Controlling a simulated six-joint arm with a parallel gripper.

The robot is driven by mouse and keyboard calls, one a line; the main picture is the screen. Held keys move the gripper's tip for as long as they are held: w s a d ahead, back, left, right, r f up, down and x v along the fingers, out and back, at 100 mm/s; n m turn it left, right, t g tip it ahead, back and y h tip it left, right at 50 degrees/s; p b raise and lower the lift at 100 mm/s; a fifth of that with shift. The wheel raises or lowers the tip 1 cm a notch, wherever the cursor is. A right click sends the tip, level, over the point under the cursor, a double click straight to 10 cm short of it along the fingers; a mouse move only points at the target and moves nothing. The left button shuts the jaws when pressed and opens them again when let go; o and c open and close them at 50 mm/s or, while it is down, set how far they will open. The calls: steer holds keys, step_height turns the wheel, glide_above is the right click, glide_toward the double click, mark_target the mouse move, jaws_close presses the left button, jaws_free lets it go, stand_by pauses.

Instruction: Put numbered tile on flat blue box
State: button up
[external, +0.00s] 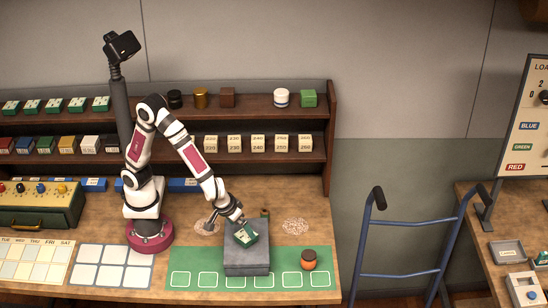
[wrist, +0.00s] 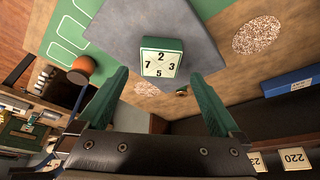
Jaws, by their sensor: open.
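The numbered tile (external: 246,236) is a green block with a pale face. In the wrist view the tile (wrist: 160,60) shows the digits 7, 2, 3 and 5. It appears to be at the grey block's (external: 247,263) top, near its edge; exact contact is unclear. My gripper (external: 240,223) is open, just above the tile. In the wrist view its green fingers (wrist: 160,76) are spread, with the tile between and just beyond their tips. Flat blue boxes (external: 182,185) with white labels lie along the bench back; one labelled 2 (wrist: 291,83) shows in the wrist view.
An orange-brown round pot (external: 309,259) stands right of the grey block on the green mat (external: 207,264). Shelves (external: 230,167) with several blocks and jars rise behind. Pebbled round patches (external: 295,227) lie on the bench. A blue hand truck (external: 412,222) stands beyond the bench's right edge.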

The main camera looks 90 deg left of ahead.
steer(key=v, duration=0.7)
steer(key=s+a+r+m+g+h, duration=0.1)
steer(key=s+a+r+m+g, duration=0.2)
steer(key=s+a+m, duration=1.1)
steer(key=s, duration=0.3)
steer(key=shift+s+a+m, duration=0.15)
steer(key=shift+s+m, duration=0.15)
steer(key=shift+s, duration=0.1)
